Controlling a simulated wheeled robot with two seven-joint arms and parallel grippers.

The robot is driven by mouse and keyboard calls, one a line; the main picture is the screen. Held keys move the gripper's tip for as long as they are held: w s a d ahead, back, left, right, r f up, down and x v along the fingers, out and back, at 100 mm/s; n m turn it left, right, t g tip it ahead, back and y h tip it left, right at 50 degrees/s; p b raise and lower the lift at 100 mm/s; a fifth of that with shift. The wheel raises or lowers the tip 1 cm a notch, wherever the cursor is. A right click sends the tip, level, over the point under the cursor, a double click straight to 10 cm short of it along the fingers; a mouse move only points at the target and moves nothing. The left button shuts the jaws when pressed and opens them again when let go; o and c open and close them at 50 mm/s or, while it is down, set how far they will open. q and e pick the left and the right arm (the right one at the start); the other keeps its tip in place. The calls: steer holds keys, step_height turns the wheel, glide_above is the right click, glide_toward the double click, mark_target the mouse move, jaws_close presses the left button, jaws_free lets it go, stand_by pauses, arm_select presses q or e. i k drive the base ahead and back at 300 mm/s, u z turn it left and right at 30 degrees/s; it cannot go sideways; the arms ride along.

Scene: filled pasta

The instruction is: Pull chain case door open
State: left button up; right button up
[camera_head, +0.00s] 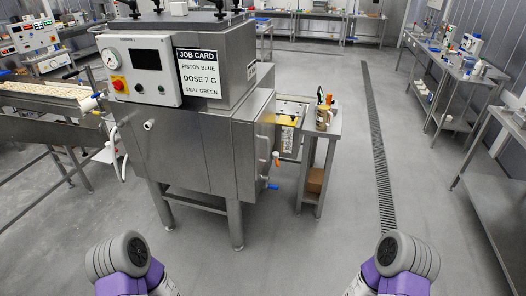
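A large steel machine (185,140) stands left of centre, with a control panel and a job card (198,72) on its upper front. Its right side (252,125) is seen at a steep angle, with a slim bar handle and orange and blue fittings near its edge. I cannot tell for sure which panel is the chain case door; the side panels look closed. Two purple and grey parts of my arms show at the bottom left and right edge. Neither gripper is in view, and both are far from the machine in this picture.
A small steel stand (318,140) with a cup of tools is close to the machine's right side. A conveyor (42,98) runs in from the left. Steel benches (465,85) line the right. The floor in front and around the drain grate (381,170) is clear.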

mark_target(265, 123)
steer(key=u, duration=0.45)
steer(key=i, duration=1)
steer(key=u, duration=0.15)
